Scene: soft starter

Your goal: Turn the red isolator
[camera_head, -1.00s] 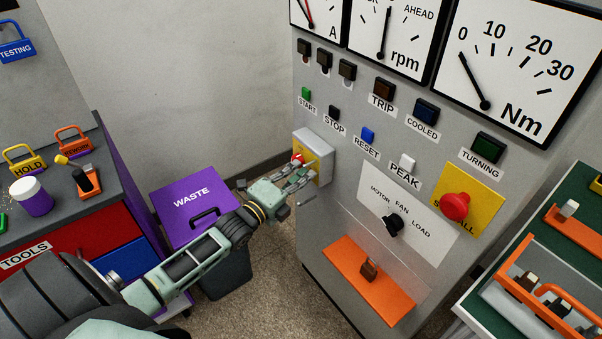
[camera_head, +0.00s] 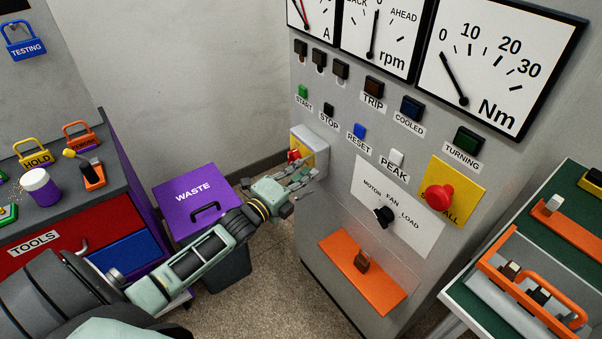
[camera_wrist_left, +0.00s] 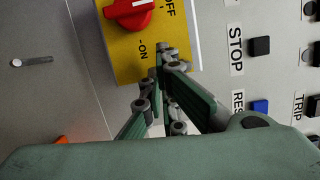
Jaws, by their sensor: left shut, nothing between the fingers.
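The red isolator (camera_head: 294,156) is a rotary knob on a yellow plate on the left side of the grey cabinet. In the left wrist view the knob (camera_wrist_left: 130,12) has a white mark, and the plate (camera_wrist_left: 118,60) carries "OFF" and "-ON" labels. My left gripper (camera_head: 305,180) is shut and empty, just below and to the right of the knob. In the left wrist view its fingertips (camera_wrist_left: 162,62) are close together over the plate's lower edge, apart from the knob. My right gripper is not in view.
A red stop button (camera_head: 439,196) on yellow and a black selector knob (camera_head: 384,216) sit on the cabinet front. An orange shelf (camera_head: 365,275) juts out below. A purple waste bin (camera_head: 190,195) stands left of the cabinet, beside the tool bench (camera_head: 70,205).

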